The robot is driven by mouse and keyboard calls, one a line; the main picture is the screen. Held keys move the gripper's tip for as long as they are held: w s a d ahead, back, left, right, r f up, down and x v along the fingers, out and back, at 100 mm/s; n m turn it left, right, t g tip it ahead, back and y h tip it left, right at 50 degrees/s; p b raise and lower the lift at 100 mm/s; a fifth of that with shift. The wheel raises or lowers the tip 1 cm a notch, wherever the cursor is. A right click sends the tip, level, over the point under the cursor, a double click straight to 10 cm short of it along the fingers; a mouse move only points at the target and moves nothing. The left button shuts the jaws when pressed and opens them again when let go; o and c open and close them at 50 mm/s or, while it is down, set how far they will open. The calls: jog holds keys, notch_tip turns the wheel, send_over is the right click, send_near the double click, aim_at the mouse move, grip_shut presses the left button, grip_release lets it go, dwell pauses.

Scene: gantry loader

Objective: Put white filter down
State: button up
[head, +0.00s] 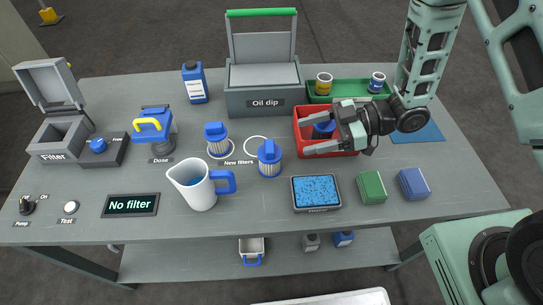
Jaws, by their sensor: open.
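My gripper (320,129) is open over the red bin, its fingers pointing left. A blue object (325,129) lies in the red bin (301,124), between or just below the fingers; it is partly hidden, and I cannot tell if it is a filter or if the fingers touch it. Two filters with blue caps and pale ribbed bodies stand upright near the "New filters" label: one at the left (217,145) in a white ring, one at the right (269,165). I cannot tell which object is the white filter. An empty white ring (256,138) is marked on the table.
The grey "Filter" housing (60,138) has its lid open. The display (131,204) reads "No filter". A white jug (195,190), a blue-topped tray (316,193), green and blue blocks (371,187), and the "Oil dip" box (262,88) stand around the table.

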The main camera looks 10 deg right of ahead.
aim_at(272, 145)
jog(key=x, duration=0.5)
jog(key=shift+s+p+x, duration=0.2)
jog(key=shift+p+x, duration=0.55)
jog(key=shift+x, duration=1.95)
jog(key=c, duration=1.2)
